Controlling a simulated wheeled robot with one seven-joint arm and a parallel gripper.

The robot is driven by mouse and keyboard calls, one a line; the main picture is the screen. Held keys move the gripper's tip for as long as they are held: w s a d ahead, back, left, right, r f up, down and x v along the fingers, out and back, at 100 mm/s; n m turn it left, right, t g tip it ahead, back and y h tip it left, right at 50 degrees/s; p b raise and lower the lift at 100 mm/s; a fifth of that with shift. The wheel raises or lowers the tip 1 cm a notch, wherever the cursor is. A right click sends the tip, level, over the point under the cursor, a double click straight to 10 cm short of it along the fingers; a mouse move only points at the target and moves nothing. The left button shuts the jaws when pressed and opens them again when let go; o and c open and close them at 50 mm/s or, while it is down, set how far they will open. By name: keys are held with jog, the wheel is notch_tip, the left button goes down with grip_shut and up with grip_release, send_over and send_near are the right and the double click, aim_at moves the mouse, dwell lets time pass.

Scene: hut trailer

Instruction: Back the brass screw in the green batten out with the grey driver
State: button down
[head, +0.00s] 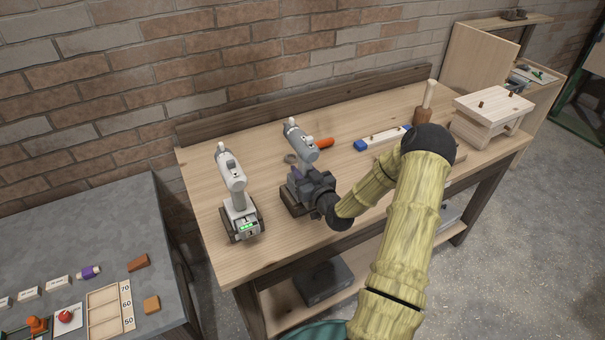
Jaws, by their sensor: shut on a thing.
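Two grey drivers stand on the wooden workbench (350,180). The left grey driver (230,172) is upright on a dark base, with a green light near its foot. The other grey driver (299,140) is in my gripper (297,178), which is shut on its lower part. My gripper and wrist hide much of its foot and the dark base below it, so I cannot tell whether it is lifted. I cannot make out a green batten. A pale batten (384,138) with blue ends lies farther right, and small brown pegs or screws show on a wooden block stand (489,107).
An orange handle (325,143) lies right beside the held driver. A mallet (425,108) stands near the block stand. My arm crosses the bench's front edge. A grey table (100,235) with small blocks is at left. The bench's front left is clear.

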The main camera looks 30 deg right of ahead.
aim_at(303, 147)
notch_tip(303, 147, up, 9)
jog(key=shift+f+b, duration=0.1)
jog(key=shift+b, duration=0.7)
